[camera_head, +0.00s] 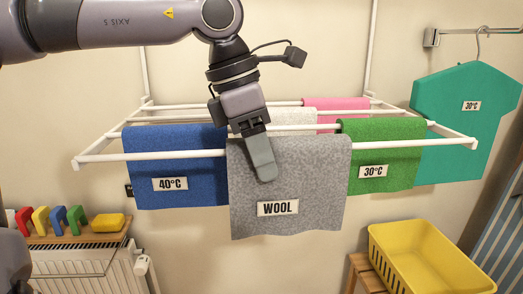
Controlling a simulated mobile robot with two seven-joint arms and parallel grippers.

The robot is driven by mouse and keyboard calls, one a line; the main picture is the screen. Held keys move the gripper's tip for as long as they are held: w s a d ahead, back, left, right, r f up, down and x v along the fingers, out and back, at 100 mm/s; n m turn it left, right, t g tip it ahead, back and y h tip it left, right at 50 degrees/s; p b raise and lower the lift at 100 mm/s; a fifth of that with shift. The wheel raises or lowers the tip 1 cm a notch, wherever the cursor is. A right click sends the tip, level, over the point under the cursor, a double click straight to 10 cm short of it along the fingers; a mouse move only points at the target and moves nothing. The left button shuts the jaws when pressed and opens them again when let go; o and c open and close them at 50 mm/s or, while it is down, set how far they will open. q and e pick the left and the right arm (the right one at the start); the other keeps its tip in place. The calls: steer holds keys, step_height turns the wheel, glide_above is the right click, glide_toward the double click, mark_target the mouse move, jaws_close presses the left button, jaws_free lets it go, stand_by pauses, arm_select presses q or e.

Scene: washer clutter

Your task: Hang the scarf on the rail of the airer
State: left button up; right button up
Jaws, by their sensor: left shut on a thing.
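The scarf (310,185) is a grey woven cloth with a label reading WOOL. It hangs down at the front rail of the airer (410,146), its top edge slightly above the rail line. The rail is hidden behind it; I cannot tell whether the scarf rests on it. My left gripper (263,172) comes down from above, shut on the scarf near its upper left part, with a finger in front of the cloth. My right gripper is not in view.
A blue cloth (190,170), a green cloth (400,155), a white cloth (290,120) and a pink cloth (340,105) hang on rails behind. A teal garment (465,120) hangs at right. A yellow basket (430,260) stands below right. The front rail is bare on both sides of the scarf.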

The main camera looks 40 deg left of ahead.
arm_select(q)
steer(key=o, duration=1.1)
steer(key=p+v, duration=0.1)
steer(key=v, duration=0.6)
